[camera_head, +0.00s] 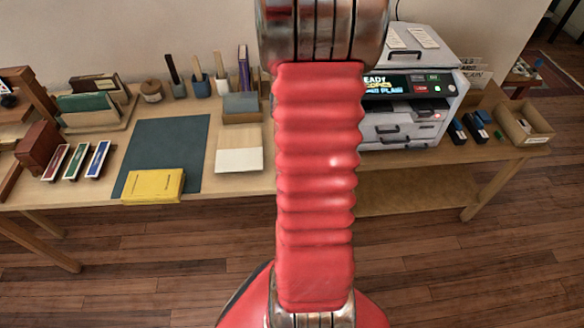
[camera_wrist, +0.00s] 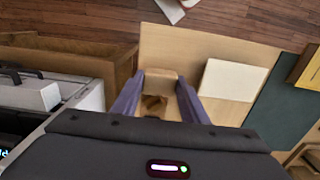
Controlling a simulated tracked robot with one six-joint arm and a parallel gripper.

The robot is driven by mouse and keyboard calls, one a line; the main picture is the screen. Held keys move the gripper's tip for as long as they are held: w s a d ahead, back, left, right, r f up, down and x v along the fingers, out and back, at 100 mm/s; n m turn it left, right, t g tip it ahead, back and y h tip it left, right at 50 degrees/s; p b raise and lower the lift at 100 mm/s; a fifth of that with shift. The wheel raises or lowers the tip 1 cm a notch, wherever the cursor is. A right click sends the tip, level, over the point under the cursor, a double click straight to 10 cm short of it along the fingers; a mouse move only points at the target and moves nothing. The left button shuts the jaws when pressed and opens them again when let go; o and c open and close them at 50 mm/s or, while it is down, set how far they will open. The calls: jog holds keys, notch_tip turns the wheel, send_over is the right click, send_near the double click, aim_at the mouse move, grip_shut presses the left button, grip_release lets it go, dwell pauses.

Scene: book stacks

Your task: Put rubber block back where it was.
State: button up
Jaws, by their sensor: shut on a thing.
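In the wrist view my gripper (camera_wrist: 161,78) has its two purple-grey fingers closed on a small tan block (camera_wrist: 160,84), which I take to be the rubber block. The block sits between the fingertips over bare wooden table, between the grey machine and the cream sheet. A darker brown patch shows just below it between the fingers; I cannot tell whether it is part of the block or its shadow. Whether the block touches the table is unclear. In the head view my red arm hides the gripper and the block.
The cream pad (camera_head: 239,160) lies beside a dark mat (camera_head: 170,140) with a yellow book (camera_head: 153,186) on its front edge. A grey printer (camera_head: 410,110) and an open cardboard box (camera_head: 524,125) stand right. Pen cups line the back.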

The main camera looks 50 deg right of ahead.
jog(key=shift+f, duration=3.15)
jog(key=shift+f, duration=1.85)
jog(key=shift+f, duration=0.1)
jog(key=o, duration=1)
notch_tip(320, 180, up, 12)
jog(key=shift+r, duration=0.15)
